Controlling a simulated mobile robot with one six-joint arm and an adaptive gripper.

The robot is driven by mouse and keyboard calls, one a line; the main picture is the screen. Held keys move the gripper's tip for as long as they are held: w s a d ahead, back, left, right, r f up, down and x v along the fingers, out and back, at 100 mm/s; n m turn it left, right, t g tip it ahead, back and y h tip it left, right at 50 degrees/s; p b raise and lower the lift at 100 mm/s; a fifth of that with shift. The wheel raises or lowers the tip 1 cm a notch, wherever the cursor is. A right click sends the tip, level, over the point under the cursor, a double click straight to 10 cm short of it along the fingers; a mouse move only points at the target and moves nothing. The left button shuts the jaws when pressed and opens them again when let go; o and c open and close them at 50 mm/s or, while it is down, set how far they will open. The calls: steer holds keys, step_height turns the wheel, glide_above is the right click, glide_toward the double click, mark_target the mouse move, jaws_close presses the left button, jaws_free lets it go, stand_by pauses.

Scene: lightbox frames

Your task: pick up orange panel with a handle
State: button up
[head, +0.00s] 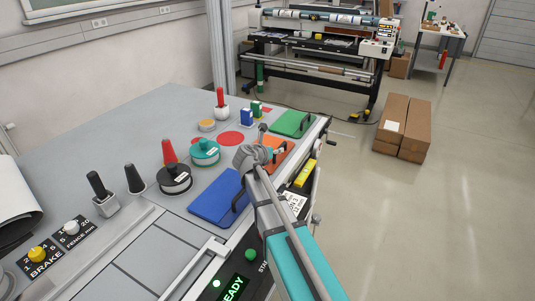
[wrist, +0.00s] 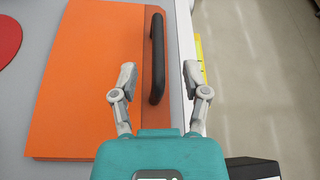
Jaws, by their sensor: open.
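The orange panel (head: 277,157) lies flat on the grey machine top, between the blue panel and the green panel in the head view, partly hidden by my arm. In the wrist view the orange panel (wrist: 85,75) fills the left half, with a black bar handle (wrist: 156,58) along its right side. My gripper (wrist: 160,82) is open and empty, its two fingers spread to the left and right of the handle's near end. I cannot tell how high the fingers are above the panel. In the head view my gripper (head: 268,154) is over the panel's near part.
A blue panel (head: 215,199) and a green panel (head: 292,122), with dark handles, lie on either side. Red discs, spools (head: 174,180) and small bottles stand to the left. The machine's edge with a yellow part (head: 305,173) is close on the right, with open floor beyond.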

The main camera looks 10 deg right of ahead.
steer(key=b+x, duration=0.1)
steer(key=x, duration=0.3)
steer(key=shift+w+a+f+b, duration=0.15)
steer(key=shift+b, duration=0.25)
steer(key=shift+w+d+f, duration=0.15)
steer(key=shift+w+d, duration=0.2)
steer(key=shift+d, duration=0.1)
jaws_close()
